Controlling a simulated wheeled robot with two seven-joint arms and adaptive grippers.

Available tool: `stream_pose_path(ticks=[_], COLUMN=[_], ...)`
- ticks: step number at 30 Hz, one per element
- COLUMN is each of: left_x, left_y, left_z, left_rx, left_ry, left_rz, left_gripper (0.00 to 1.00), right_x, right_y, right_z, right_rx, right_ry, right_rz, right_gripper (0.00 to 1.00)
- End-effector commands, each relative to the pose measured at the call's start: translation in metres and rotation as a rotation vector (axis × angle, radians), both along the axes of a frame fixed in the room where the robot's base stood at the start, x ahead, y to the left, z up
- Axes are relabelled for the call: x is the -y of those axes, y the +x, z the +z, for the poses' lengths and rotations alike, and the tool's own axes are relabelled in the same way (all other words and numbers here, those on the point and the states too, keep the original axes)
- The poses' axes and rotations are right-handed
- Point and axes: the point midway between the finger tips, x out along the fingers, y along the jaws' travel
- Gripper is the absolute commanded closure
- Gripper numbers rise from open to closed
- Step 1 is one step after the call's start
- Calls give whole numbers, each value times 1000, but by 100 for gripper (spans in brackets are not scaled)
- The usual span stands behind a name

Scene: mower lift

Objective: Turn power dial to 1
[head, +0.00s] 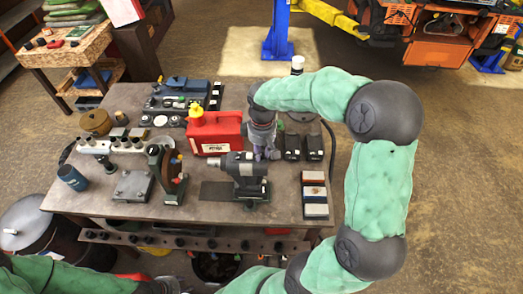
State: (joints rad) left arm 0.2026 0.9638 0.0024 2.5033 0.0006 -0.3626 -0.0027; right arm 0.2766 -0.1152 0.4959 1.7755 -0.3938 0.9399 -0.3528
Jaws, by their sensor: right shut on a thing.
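A dark grey power tool (243,165) stands upright on the workbench, its nose pointing left. No dial markings can be made out on it at this size. My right gripper (267,153) reaches down from above. Its fingers are shut at the rear end of the tool and hide that part, so I cannot tell whether a dial lies between them. My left gripper (172,287) is low at the bottom edge of the view, in front of the bench and away from the tool. Its fingers are too cut off to read.
The workbench (100,197) holds a red fuel can (213,133) behind the tool, a bench grinder (167,170) to the left and a block of coloured bars (315,200) to the right. Black battery-like blocks (292,147) stand right of my gripper. An orange mower (435,40) stands beyond.

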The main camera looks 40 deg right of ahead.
Motion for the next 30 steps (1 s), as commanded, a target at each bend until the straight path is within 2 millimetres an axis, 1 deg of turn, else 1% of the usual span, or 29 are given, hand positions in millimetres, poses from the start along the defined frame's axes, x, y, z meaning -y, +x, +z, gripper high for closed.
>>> stream_pose_path(ticks=[6, 18, 19, 21, 30], left_x=[0, 0, 0, 0, 0], left_y=[0, 0, 0, 0, 0], left_z=[1, 1, 1, 1, 1], left_rx=[0, 0, 0, 0, 0], left_ry=[0, 0, 0, 0, 0], left_rz=[0, 0, 0, 0, 0], left_gripper=[60, 60, 60, 60, 60], right_x=[0, 0, 0, 0, 0], right_y=[0, 0, 0, 0, 0], right_z=[0, 0, 0, 0, 0], right_rx=[1, 1, 1, 1, 0], right_ry=[-1, -1, -1, -1, 0], right_rz=[37, 42, 42, 41, 41], right_gripper=[100, 100, 72, 53, 53])
